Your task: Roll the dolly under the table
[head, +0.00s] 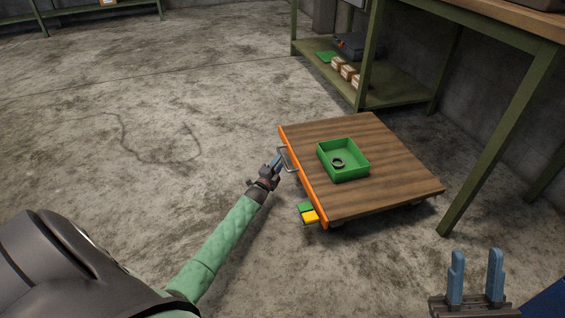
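The dolly (390,150) is a low wooden platform with an orange left edge and a grey metal handle (289,159) on that edge. It stands on the concrete floor in front of the table (497,140), which has green legs and a wooden top; part of its right side lies close to the front table leg. My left gripper (277,162) is at the handle; its fingers overlap the handle, but I cannot tell whether they are closed on it. My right gripper (475,278) is open and empty at the bottom right, with two blue fingers pointing up.
A green tray (358,174) with a dark ring (338,162) rides on the dolly. Green and yellow blocks (308,213) are at its front left corner. A lower shelf (390,90) with small boxes stands behind. Open floor (130,120) lies to the left.

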